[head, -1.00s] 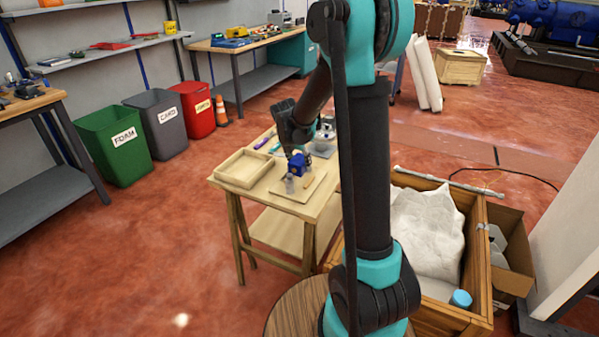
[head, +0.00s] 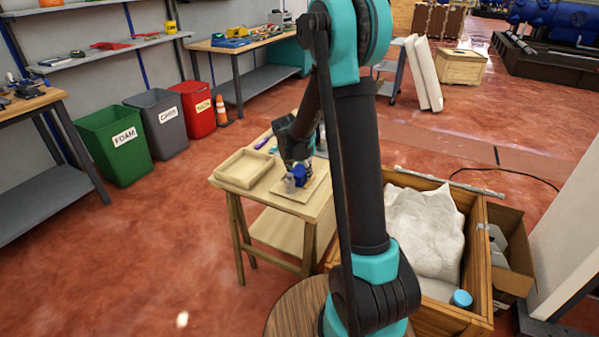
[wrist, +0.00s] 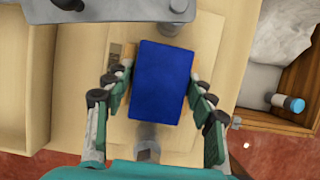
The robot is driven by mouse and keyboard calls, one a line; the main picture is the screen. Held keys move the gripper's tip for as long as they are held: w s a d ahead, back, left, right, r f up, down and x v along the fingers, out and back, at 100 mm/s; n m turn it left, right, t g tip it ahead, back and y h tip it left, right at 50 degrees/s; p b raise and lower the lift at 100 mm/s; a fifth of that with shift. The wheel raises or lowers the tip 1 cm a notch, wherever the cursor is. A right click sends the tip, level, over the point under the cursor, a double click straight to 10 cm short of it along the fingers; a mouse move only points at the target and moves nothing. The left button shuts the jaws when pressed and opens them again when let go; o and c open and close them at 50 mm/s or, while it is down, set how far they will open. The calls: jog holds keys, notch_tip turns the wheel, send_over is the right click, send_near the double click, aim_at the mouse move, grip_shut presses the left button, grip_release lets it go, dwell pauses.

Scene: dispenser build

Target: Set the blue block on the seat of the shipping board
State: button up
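The blue block (head: 299,176) is in my gripper (head: 297,163), low over the shipping board (head: 306,195), a pale flat board on the small wooden table. A grey post (wrist: 147,148) stands on the board near the block's lower edge.
A shallow wooden tray (head: 232,180) sits left of the board on the table. A grey metal part (wrist: 120,8) lies beyond the block. A wooden crate (head: 478,250) with white packing and a blue-capped bottle (head: 461,299) stands right of the table.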

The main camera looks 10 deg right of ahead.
jog(key=shift+o, duration=0.8)
jog(key=shift+r, duration=0.15)
jog(key=v, duration=1.1)
jog(key=s+d+f+m+y, duration=0.1)
jog(key=s+d+f+m, duration=0.1)
jog(key=s+m, duration=0.7)
jog(key=s+d+f+m+y, duration=0.1)
jog(key=s+d+f+m, duration=0.1)
jog(key=s+m, duration=0.7)
jog(key=s+d+f+m, duration=0.2)
jog(key=s+f+m, duration=0.1)
jog(key=s+m, duration=0.6)
jog(key=shift+d+m+y, duration=0.3)
jog(key=shift+m+y, duration=0.1)
jog(key=shift+m, duration=0.5)
